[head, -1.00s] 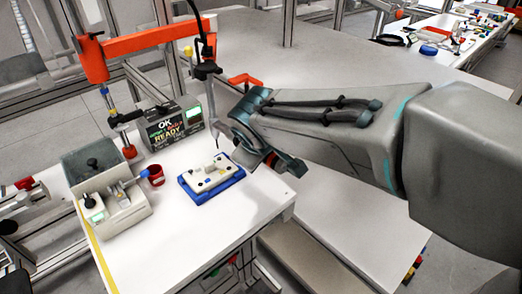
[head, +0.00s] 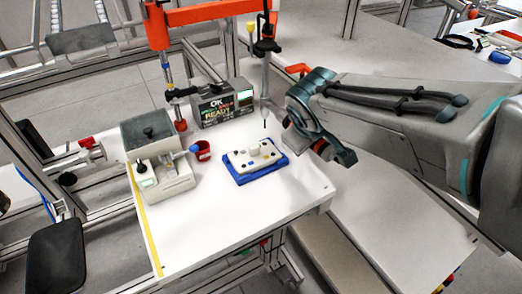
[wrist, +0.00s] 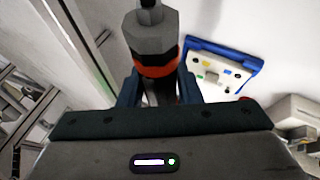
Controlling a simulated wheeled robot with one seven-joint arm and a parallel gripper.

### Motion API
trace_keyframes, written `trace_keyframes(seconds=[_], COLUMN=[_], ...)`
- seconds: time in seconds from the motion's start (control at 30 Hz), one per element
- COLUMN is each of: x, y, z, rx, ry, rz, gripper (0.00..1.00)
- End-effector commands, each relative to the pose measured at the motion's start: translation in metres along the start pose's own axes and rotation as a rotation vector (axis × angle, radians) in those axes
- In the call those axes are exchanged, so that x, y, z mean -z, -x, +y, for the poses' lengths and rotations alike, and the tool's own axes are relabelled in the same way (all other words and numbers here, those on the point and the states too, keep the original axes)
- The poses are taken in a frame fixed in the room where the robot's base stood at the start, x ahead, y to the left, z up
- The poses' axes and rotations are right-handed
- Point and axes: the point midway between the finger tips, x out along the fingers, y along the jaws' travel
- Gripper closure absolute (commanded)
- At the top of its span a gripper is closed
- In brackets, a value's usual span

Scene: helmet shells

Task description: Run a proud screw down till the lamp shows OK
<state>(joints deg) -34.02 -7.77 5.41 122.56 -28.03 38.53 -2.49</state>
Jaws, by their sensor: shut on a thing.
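My gripper (wrist: 158,90) is shut on a dark grey screwdriver (wrist: 152,45) with an orange-red ring. In the head view the driver (head: 265,48) hangs from an orange arm, its thin bit pointing down beside my gripper (head: 284,121). The bit tip appears above the far edge of a pale part (head: 254,155) in a blue fixture (head: 238,180); contact cannot be made out. The part also shows in the wrist view (wrist: 215,73), with holes and small coloured pieces. Which screw stands proud is too small to tell. The lamp box (head: 222,108) shows the words OK and READY and a lit green panel.
The orange support arm (head: 210,14) spans above the back. The table front is clear.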

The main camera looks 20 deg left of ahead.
Motion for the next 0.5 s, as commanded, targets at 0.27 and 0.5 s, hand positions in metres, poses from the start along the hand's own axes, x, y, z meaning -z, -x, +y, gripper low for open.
trace_keyframes(seconds=[0.27,0.5], x=[-0.0001,0.0027], y=[-0.0003,0.0065], z=[-0.0002,0.0036], rx=[0.0,0.0], ry=[0.0,-0.001], rz=[0.0,0.0], gripper=[1.0,1.0])
